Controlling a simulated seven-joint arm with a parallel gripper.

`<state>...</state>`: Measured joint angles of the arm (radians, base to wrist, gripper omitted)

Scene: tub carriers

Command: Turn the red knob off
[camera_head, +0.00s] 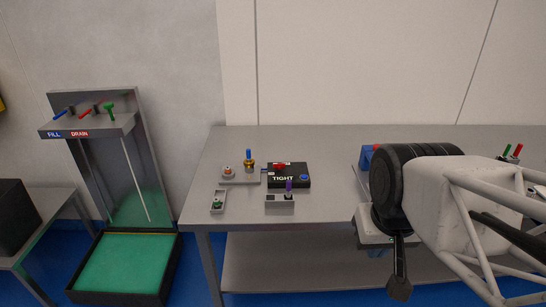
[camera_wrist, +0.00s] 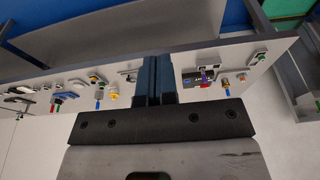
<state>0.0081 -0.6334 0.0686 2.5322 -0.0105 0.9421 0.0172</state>
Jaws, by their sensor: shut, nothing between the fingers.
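A red knob (camera_head: 279,166) sits on top of a black box (camera_head: 287,182) marked TIGHT, on the grey table. A blue knob (camera_head: 304,177) is at the box's right end. I cannot tell the red knob's setting. The box also shows in the wrist view (camera_wrist: 196,83), to the right of my gripper. My gripper (camera_wrist: 153,60) is shut and empty, with its two dark fingers together. It is apart from the box. In the head view my arm covers the table's right part.
A purple-topped switch (camera_head: 280,202) stands in front of the box. A plate with a brass, blue-topped valve (camera_head: 249,162) is at its left. A small grey unit (camera_head: 218,203) is near the front edge. A FILL/DRAIN stand (camera_head: 86,131) with a green tub (camera_head: 130,267) is far left.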

